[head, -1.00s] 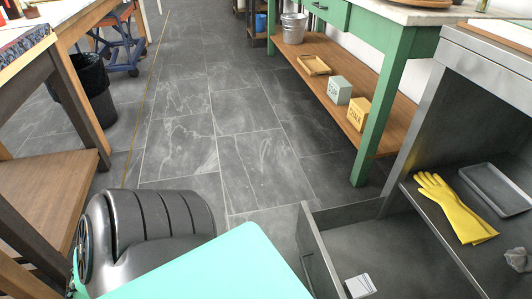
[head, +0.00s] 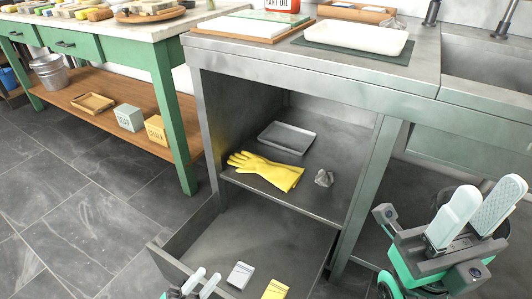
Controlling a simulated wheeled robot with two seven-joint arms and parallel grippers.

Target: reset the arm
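My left gripper (head: 201,283) shows only in part at the bottom edge of the head view, its pale fingers apart with nothing seen between them. It is over the front left part of the open drawer (head: 270,237). My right gripper (head: 476,212) is at the lower right, in front of the steel counter, fingers pointing up. Its two pale finger pads stand apart with nothing between them. The rest of my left arm is out of view.
The steel counter (head: 300,62) holds a white tray (head: 357,37). The drawer holds a white box (head: 240,274) and a yellow one (head: 275,289). Floor (head: 75,235) at left is clear.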

